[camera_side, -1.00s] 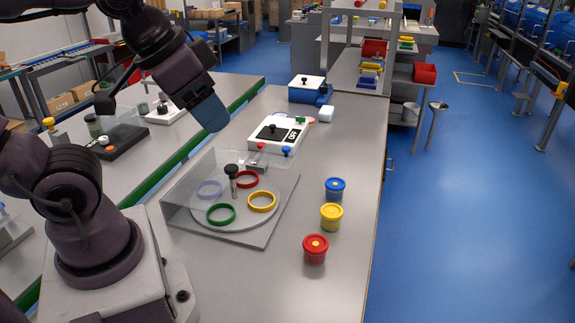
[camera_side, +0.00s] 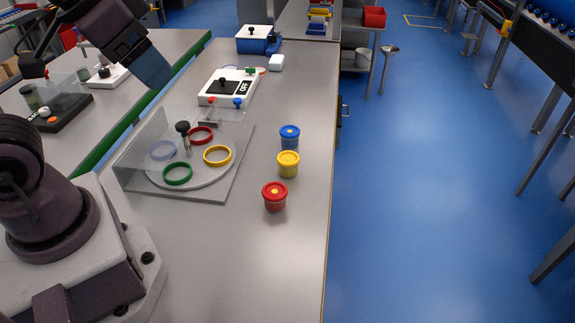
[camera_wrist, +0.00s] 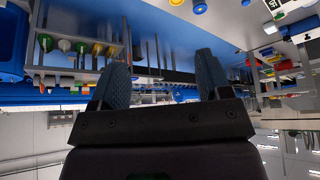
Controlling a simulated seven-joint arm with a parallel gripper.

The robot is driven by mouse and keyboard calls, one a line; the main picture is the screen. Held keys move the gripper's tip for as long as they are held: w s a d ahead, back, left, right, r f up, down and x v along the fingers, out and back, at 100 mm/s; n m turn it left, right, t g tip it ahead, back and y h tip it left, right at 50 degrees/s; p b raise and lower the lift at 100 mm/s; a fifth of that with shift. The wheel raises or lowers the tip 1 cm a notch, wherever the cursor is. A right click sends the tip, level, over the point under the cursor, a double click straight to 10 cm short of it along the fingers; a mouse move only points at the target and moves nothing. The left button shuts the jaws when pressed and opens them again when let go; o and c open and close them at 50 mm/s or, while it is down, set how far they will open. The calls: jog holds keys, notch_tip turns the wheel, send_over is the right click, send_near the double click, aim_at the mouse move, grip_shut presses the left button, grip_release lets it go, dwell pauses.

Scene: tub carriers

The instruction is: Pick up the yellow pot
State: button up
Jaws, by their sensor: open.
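The yellow pot (camera_side: 288,165) stands upright on the grey bench in the side view. It is between the blue pot (camera_side: 289,138) behind it and the red pot (camera_side: 275,198) in front, with small gaps. My gripper (camera_side: 152,70) is high at the upper left in the side view, well away from the pots. In the wrist view my gripper (camera_wrist: 163,75) shows two blue fingers spread apart with nothing between them. Small blue and yellow items are cut off at the top edge of the wrist view; I cannot tell which they are.
A clear-sided carrier (camera_side: 232,180) with a round plate and coloured rings stands left of the pots. A white box marked OFF (camera_side: 238,99) and a blue box (camera_side: 256,47) are behind. The bench (camera_side: 230,260) is bare in front of the red pot and to the pots' right.

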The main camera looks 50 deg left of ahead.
jog(key=shift+o, duration=1.1)
